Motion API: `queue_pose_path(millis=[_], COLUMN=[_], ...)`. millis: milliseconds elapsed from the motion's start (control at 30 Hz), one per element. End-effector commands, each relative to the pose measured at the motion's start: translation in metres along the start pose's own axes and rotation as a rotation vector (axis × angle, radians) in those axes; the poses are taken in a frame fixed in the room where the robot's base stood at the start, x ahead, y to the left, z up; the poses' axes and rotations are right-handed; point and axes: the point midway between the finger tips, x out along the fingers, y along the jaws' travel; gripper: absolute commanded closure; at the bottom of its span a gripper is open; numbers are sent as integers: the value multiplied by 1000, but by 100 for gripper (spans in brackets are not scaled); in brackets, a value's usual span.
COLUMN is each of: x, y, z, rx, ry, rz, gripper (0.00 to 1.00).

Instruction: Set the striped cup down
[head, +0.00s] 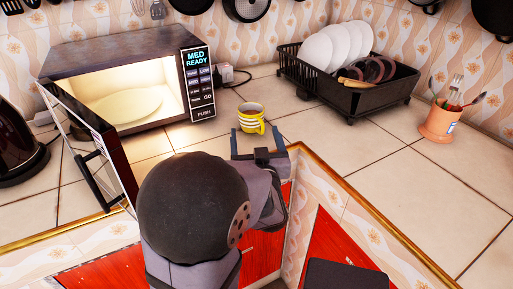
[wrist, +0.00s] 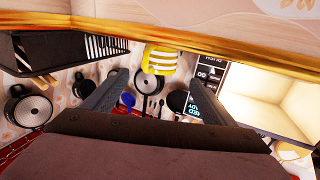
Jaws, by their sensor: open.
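The striped cup (head: 252,121), yellow and white, stands upright on the tiled counter in front of the microwave's right side in the head view. It also shows in the wrist view (wrist: 161,62), where the picture is upside down. My gripper (head: 256,134) is open, with one finger to each side of the cup. A gap shows between the cup and each finger in the wrist view (wrist: 158,78). The cup appears at or just beyond the fingertips; exact depth is hard to tell. Nothing is held.
The microwave (head: 120,52) stands open at left, its door (head: 95,140) swung toward me, with a plate (head: 127,106) inside. A black dish rack (head: 352,98) with plates is behind right. An orange utensil pot (head: 440,124) stands far right. Counter tiles right of the cup are clear.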

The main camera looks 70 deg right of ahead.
Motion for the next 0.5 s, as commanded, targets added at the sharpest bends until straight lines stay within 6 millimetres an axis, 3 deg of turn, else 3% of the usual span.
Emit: queue_pose_path(millis=[500], x=[-22], y=[0], z=[4], rx=[-4], ry=[-2], rz=[5], gripper=[21])
